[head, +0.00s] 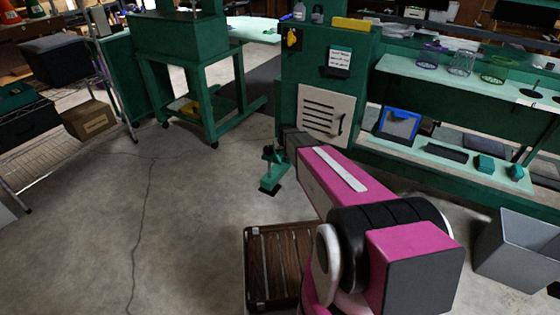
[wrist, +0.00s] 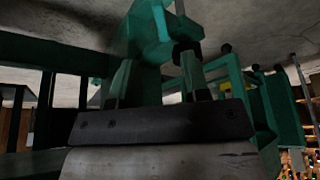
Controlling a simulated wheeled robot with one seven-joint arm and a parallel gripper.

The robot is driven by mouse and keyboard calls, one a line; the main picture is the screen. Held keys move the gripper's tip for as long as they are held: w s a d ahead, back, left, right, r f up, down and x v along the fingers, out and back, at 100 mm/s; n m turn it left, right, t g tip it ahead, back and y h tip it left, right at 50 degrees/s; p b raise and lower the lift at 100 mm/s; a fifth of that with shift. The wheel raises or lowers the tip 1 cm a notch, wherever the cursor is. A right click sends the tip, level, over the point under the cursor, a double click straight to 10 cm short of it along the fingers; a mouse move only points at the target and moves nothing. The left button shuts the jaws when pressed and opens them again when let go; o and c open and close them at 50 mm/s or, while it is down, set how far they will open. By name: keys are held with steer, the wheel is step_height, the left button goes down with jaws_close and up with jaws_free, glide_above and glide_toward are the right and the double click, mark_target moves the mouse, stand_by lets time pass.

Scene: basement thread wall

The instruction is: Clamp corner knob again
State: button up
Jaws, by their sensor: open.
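My pink arm reaches forward in the head view to a dark wrist section beside the green cabinet (head: 300,72). Just left of its end is a small green piece (head: 272,168) with a dark foot; I cannot tell whether it is part of my gripper. In the wrist view, my gripper (wrist: 158,65) shows two green fingers standing apart above a black bar. A larger green piece (wrist: 150,28) with a dark rounded part fills the space beyond them. I cannot make out the corner knob clearly, nor whether anything touches the fingers.
A slotted cream panel (head: 325,112) is on the cabinet's front. A green wheeled bench (head: 195,65) stands to the left. A slatted wooden crate (head: 272,262) is beside my arm, and a grey bin (head: 515,250) is at the right. The floor on the left is open.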

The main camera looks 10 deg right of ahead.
mark_target(280, 161)
steer(key=x, duration=1)
steer(key=shift+f, duration=0.25)
jaws_close()
